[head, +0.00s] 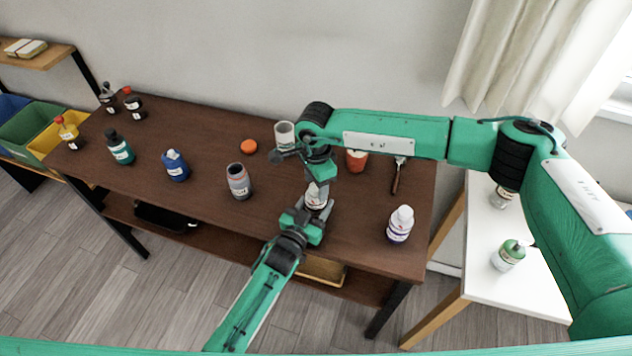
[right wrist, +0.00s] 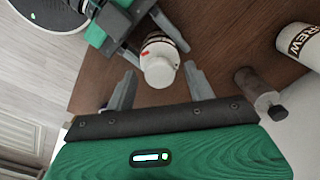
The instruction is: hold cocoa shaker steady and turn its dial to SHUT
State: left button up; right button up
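The cocoa shaker (head: 315,197) stands upright on the dark wooden table, partly covered by both grippers. In the right wrist view its round white top (right wrist: 160,68) shows, with a small red mark on the side. No dial lettering is readable. My left gripper (head: 311,212) reaches in from the front and is shut on the shaker's body; it also shows in the right wrist view (right wrist: 142,35). My right gripper (head: 318,178) points down over the shaker. In the right wrist view its fingers (right wrist: 161,88) are apart on either side of the top, not touching it.
A white purple-marked bottle (head: 399,226) stands right of the shaker, a dark bottle (head: 239,182) left. Behind are a pale container (head: 284,134), an orange cup (head: 356,160) and an orange round thing (head: 248,146). A blue bottle (head: 175,167) stands further left.

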notch_tip(320, 180, up, 12)
dwell(0.6)
pick_arm(q)
jog(key=o, duration=1.1)
